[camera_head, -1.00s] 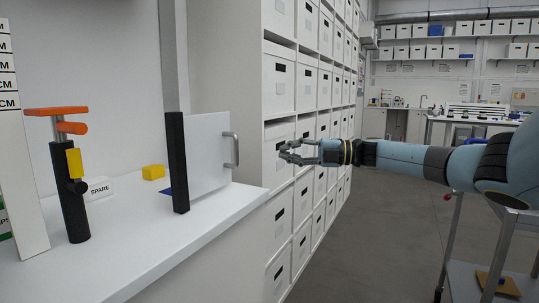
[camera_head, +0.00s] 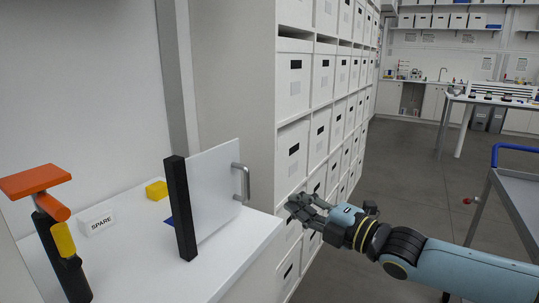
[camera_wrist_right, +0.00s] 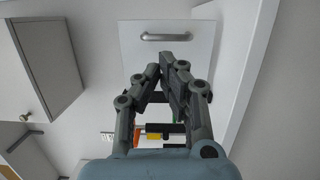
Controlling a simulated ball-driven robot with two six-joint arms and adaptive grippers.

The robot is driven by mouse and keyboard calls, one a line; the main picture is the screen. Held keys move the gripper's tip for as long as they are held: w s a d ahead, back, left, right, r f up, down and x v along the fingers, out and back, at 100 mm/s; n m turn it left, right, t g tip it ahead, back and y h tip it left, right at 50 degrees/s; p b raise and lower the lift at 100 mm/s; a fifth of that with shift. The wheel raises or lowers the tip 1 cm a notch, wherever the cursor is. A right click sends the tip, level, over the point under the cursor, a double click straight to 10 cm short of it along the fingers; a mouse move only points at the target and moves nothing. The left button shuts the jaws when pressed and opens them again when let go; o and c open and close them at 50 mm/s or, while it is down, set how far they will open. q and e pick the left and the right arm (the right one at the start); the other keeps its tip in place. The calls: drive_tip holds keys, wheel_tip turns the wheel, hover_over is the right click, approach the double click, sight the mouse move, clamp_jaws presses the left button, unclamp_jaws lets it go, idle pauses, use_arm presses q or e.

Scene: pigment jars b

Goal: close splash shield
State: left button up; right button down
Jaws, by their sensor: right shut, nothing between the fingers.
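The splash shield (camera_head: 213,190) is a pale flat panel joined to a black upright post (camera_head: 180,208) on the white counter. Its grey bar handle (camera_head: 241,183) is on the right edge. In the right wrist view the panel (camera_wrist_right: 140,50) and handle (camera_wrist_right: 166,37) are ahead of the fingers. My right gripper (camera_head: 290,206) is shut and empty, to the right of the handle and a little lower in the head view, apart from it. Its fingertips (camera_wrist_right: 163,66) show close together in the right wrist view. My left gripper is not in view.
On the white counter (camera_head: 150,262) are an orange-topped black stand (camera_head: 60,245), a SPARE label block (camera_head: 96,221) and a yellow block (camera_head: 157,190). A shelf of white boxes (camera_head: 293,80) rises behind the gripper. A cart (camera_head: 515,190) stands at right; grey floor is open between.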

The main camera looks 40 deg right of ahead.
use_arm(q)
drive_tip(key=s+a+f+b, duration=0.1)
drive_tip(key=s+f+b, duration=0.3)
drive_tip(key=b, duration=0.1)
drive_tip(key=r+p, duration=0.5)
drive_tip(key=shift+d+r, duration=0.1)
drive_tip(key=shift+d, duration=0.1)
use_arm(e)
drive_tip(key=w+a+f, duration=0.1)
drive_tip(key=w+a, duration=0.2)
drive_tip(key=w, duration=0.8)
drive_tip(key=shift+w, duration=0.25)
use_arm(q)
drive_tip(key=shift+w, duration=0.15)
use_arm(e)
drive_tip(key=shift+f, duration=0.1)
drive_tip(key=shift+d, duration=0.1)
